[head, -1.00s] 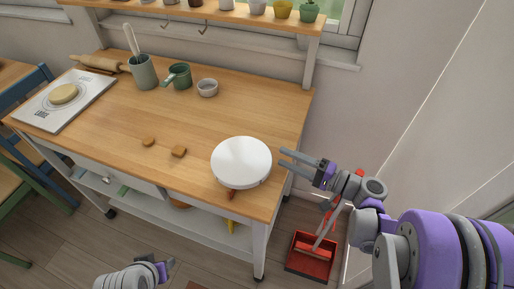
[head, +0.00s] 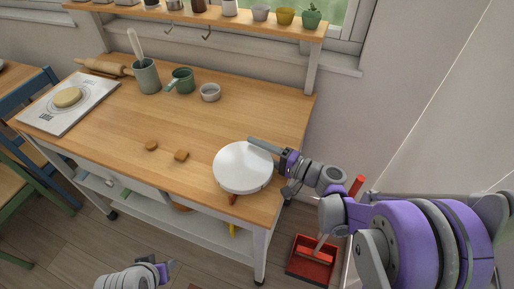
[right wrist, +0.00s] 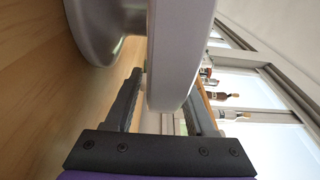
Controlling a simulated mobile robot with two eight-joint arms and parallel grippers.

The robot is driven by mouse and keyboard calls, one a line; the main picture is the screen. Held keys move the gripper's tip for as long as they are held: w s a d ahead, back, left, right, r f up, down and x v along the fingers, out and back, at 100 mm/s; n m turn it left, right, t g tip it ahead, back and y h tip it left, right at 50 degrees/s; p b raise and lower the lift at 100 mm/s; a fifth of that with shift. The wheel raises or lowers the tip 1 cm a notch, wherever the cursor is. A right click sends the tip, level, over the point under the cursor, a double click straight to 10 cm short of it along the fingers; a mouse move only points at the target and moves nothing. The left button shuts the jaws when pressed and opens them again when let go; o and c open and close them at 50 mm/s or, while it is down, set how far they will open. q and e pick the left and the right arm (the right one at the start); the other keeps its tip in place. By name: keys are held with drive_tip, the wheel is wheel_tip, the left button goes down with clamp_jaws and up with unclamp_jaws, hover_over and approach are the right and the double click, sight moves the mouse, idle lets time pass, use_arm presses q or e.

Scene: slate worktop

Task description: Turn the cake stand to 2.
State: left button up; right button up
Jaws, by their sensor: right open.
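The white round cake stand (head: 242,168) stands near the right front corner of the wooden worktop. No number can be read on it. My right gripper (head: 262,147) is at its right back rim, one finger above the plate and the other hidden under it. In the right wrist view the plate edge (right wrist: 178,60) of the stand lies between the two open fingers (right wrist: 163,100); I cannot tell whether either touches it. A small red-brown piece (head: 233,199) shows at the front under the stand. My left gripper (head: 165,270) is low at the bottom, away from the worktop.
Two small brown pieces (head: 181,155) lie left of the stand. A white bowl (head: 210,92), green pots (head: 146,77), a rolling pin (head: 101,66) and a white board (head: 68,103) are farther back and left. A shelf spans the back. A red dustpan (head: 311,260) is on the floor.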

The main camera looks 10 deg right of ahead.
clamp_jaws()
idle(1.3)
